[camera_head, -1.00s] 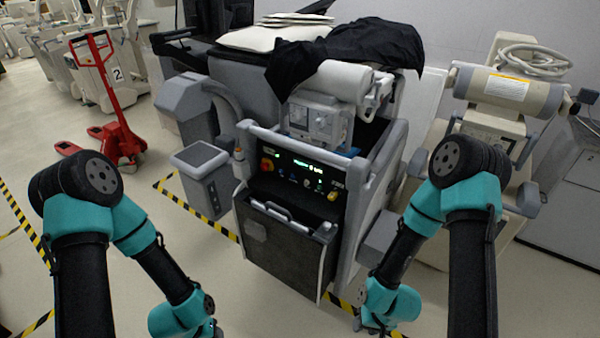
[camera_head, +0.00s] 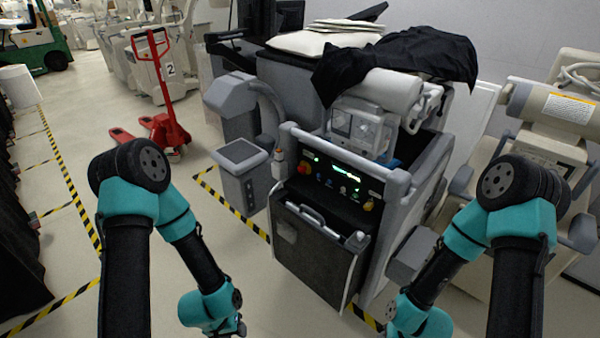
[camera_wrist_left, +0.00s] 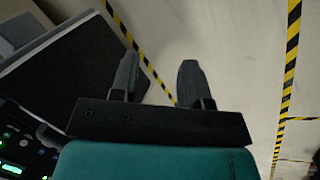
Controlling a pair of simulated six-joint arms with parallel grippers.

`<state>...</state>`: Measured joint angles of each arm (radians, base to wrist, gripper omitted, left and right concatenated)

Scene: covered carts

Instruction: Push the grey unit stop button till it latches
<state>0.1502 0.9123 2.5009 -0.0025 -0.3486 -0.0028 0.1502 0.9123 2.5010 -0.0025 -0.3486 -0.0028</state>
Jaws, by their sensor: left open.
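The grey unit (camera_head: 330,215) stands in the middle of the head view, with a black control panel on its upper front. A red round button (camera_head: 304,167), which looks like the stop button, sits at the left end of that panel; its exact position, in or out, is too small to tell. My left gripper (camera_wrist_left: 158,80) is open and empty over the floor, to the left of and below the panel. In the head view its tip is at the bottom edge. My right gripper (camera_head: 393,331) is low at the bottom edge, in front of the unit's right side; its fingers are unclear.
A yellow knob (camera_head: 368,205) is at the panel's right end. A handle (camera_head: 305,214) juts from the front below. A grey box (camera_head: 240,170) stands left of the unit. A red pallet jack (camera_head: 160,100) is farther back.

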